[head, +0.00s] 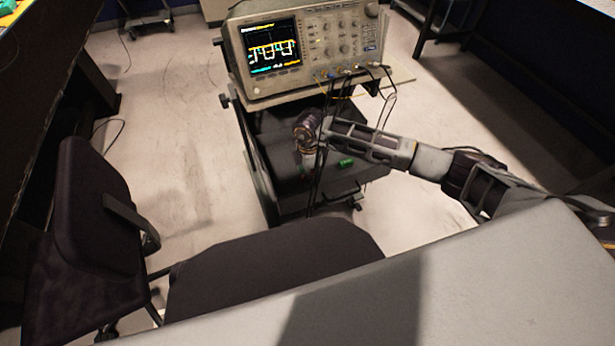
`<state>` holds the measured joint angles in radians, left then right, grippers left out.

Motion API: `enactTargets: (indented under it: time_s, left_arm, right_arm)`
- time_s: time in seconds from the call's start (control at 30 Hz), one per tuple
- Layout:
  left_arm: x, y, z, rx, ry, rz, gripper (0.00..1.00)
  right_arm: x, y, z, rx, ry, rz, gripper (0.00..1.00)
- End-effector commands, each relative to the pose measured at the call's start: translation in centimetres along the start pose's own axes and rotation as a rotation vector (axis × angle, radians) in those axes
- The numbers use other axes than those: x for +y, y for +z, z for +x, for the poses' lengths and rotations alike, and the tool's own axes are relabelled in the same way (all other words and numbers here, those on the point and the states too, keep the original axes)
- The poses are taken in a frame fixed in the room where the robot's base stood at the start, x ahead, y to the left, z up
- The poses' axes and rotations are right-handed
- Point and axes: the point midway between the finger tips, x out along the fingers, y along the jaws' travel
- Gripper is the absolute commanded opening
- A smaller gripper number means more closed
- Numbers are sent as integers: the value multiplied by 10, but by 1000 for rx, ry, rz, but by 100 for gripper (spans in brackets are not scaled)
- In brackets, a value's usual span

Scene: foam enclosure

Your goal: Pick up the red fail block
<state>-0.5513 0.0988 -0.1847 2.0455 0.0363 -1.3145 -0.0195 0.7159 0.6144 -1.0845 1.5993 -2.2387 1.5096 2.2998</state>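I cannot clearly make out a red block in the head view. A small green block (346,162) lies on the dark lower shelf of the cart, just right of my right gripper (309,166). My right arm comes in from the right and bends down at the wrist over that shelf. The gripper points down and is small and partly hidden by hanging cables, so its finger opening cannot be told. Small green bits show beside its tip. My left gripper is out of view.
An oscilloscope (305,45) stands on the cart's upper shelf (285,94), with cables hanging in front of the lower shelf (285,185). A dark chair (85,230) stands at the left. A grey surface (480,285) fills the lower right. Open floor (175,130) lies left of the cart.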

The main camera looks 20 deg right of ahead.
Motion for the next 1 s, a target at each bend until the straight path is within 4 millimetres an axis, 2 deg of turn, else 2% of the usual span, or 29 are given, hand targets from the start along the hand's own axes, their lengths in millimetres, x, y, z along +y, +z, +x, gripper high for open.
enactTargets:
  time_s: [0.07,0.4,0.77,1.0]
  left_arm:
    - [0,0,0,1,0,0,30]
    - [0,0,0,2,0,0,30]
    - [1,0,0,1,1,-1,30]
    - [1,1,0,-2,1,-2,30]
  right_arm:
    - [0,0,0,0,0,0,46]
    - [0,0,0,0,0,0,5]
    - [0,0,-2,0,1,0,5]
    - [1,0,-16,0,2,0,5]
